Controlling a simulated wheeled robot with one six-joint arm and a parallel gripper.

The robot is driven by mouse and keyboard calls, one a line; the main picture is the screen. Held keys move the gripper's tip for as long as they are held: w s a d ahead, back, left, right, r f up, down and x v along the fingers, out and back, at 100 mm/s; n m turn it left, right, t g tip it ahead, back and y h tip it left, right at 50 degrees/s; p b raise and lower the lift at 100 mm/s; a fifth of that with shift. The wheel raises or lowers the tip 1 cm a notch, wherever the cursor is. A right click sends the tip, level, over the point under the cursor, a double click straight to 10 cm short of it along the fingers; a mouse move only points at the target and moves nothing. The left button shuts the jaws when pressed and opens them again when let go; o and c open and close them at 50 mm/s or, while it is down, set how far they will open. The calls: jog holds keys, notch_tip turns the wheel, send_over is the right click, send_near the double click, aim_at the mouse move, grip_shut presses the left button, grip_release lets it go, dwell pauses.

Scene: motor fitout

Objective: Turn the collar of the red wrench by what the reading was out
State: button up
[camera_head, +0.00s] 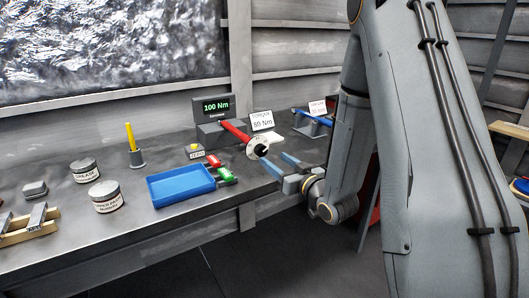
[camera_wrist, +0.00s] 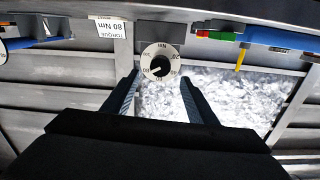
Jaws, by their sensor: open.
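The red wrench (camera_head: 236,132) sticks out from the tester (camera_head: 211,116), whose green display reads 100 Nm. At its near end is a pale round collar (camera_head: 252,147) with a dark knob; it also shows as a marked dial (camera_wrist: 158,49) in the wrist view, which is upside down. A white card (camera_head: 262,121) beside it reads torque 80 Nm. My gripper (camera_head: 277,162) is open and empty, just in front of the collar. In the wrist view its fingers (camera_wrist: 161,83) stand either side of the dial's line, apparently apart from it. The dial's small marks are hard to read.
A blue tray (camera_head: 181,185), red and green blocks (camera_head: 219,167) and a zero button box (camera_head: 196,152) lie left of the wrench.

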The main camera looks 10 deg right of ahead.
aim_at(262, 151)
jog(key=shift+p+x, duration=0.95)
jog(key=shift+x, duration=2.9)
jog(key=c, duration=1.1)
jog(key=shift+o, duration=0.2)
jog(key=shift+n+b, duration=0.35)
jog(key=shift+n, duration=0.05)
jog(key=n+b, duration=0.3)
jog(key=n, duration=0.1)
jog(key=shift+a+f+n+b, duration=0.1)
jog(key=shift+n+b, duration=0.25)
jog(key=shift+n, duration=0.05)
jog(key=n+b, duration=0.5)
jog(key=n, duration=0.1)
